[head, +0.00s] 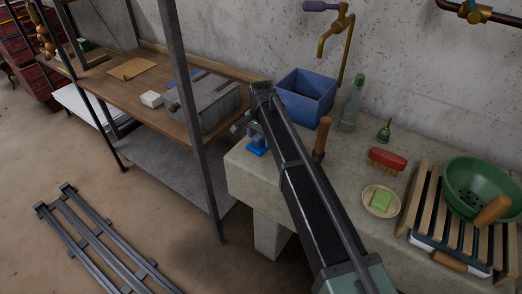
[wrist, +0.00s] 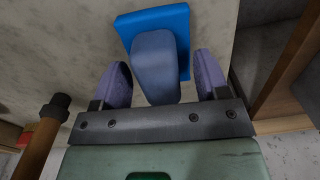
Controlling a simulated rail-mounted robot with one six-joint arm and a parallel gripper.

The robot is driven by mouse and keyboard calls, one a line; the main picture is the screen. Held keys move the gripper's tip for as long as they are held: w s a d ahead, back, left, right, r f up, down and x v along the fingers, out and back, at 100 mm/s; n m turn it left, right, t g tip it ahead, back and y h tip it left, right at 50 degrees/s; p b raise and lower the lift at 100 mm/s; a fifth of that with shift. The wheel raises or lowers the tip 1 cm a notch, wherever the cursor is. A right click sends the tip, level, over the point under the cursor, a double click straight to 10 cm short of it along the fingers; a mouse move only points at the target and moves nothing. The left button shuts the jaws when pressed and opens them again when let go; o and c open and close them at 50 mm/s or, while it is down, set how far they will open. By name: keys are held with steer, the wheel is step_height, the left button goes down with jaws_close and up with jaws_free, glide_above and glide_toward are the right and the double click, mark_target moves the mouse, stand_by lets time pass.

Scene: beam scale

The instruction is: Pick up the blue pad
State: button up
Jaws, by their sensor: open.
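The blue pad (wrist: 183,20) lies on the stone counter in the wrist view, a bright blue square base with a grey-blue grip block on top. My gripper (wrist: 164,68) is open, with one purple-padded finger on each side of the block. Gaps show between the block and both fingers. In the head view the blue pad (head: 257,149) is near the counter's left front part, and my gripper (head: 252,136) is just over it, partly hidden by my own arm.
A wooden handle (head: 321,140) stands right of my arm; it also shows at left in the wrist view (wrist: 38,142). A blue bin (head: 306,97), glass bottle (head: 351,108), red brush (head: 387,159), soap dish (head: 368,204) and green colander (head: 470,185) occupy the counter (head: 335,185). A dark post (head: 190,110) stands left.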

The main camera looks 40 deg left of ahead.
steer(key=shift+f, duration=0.25)
steer(key=c, duration=1)
steer(key=shift+c, duration=0.2)
step_height(320, 180, up, 20)
steer(key=p, duration=2)
steer(key=shift+p, duration=0.3)
